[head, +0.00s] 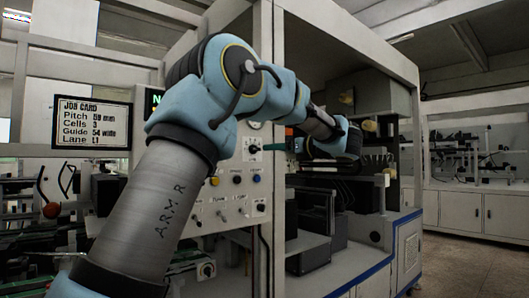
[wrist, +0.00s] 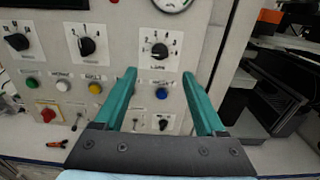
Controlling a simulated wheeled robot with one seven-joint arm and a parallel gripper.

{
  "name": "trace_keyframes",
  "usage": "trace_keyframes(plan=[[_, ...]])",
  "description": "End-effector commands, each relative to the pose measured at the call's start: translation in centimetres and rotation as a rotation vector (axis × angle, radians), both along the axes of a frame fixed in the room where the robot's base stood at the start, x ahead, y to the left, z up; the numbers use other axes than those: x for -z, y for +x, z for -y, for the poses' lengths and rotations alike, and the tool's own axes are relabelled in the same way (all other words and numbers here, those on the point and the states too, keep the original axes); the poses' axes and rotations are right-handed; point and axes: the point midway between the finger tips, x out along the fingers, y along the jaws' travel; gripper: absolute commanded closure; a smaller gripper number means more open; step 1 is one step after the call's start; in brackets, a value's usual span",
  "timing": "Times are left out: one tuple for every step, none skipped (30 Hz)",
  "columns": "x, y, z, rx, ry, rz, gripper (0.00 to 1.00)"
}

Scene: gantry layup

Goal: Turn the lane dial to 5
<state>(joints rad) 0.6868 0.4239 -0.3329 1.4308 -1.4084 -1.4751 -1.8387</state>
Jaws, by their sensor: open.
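The lane dial (wrist: 160,50) is a black knob on a white numbered plate in the wrist view, with a label below it that seems to read LANE. Its exact setting is too small to read. It also shows in the head view (head: 253,149) on the panel, just left of my fingertips. My gripper (wrist: 159,74) is open, with its two teal fingers pointing at the panel. The dial appears centred between and just beyond the fingertips, with no visible contact. In the head view my gripper (head: 274,147) reaches left toward the panel.
Two other black dials, a middle one (wrist: 87,42) and a left one (wrist: 18,42), share the panel. Blue (wrist: 162,92), yellow (wrist: 96,88) and green (wrist: 33,83) buttons sit below. A job card screen (head: 91,122) has a blurred Lane line. Dark machinery stands right of the panel.

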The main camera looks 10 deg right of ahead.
Motion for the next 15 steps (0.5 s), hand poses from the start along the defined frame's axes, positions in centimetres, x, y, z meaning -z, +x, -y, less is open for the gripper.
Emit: trace_keyframes(plan=[[-0.2, 0.8, -0.5, -0.003, 0.002, 0.0, 0.28], [-0.3, 1.2, -0.7, -0.003, 0.003, 0.0, 0.28], [-0.3, 1.8, -1.0, -0.004, 0.004, -0.001, 0.28], [-0.3, 2.4, -1.2, -0.003, 0.005, -0.001, 0.28], [-0.3, 2.9, -1.5, -0.004, 0.005, -0.001, 0.28], [-0.3, 3.6, -1.9, -0.004, 0.005, -0.001, 0.28], [-0.3, 4.1, -2.1, -0.003, 0.005, -0.001, 0.28], [-0.3, 4.6, -2.3, -0.003, 0.005, -0.001, 0.28], [-0.3, 5.3, -2.6, -0.003, 0.005, 0.0, 0.28], [-0.3, 5.8, -2.8, -0.001, 0.006, -0.001, 0.28], [-0.3, 6.2, -3.0, -0.001, 0.006, -0.001, 0.28], [-0.3, 6.8, -3.3, -0.001, 0.006, -0.001, 0.28], [-0.3, 7.1, -3.5, -0.001, 0.006, -0.001, 0.28], [-0.3, 7.5, -3.6, -0.001, 0.005, 0.0, 0.28], [-0.2, 7.9, -3.8, 0.0, 0.006, -0.001, 0.28]])
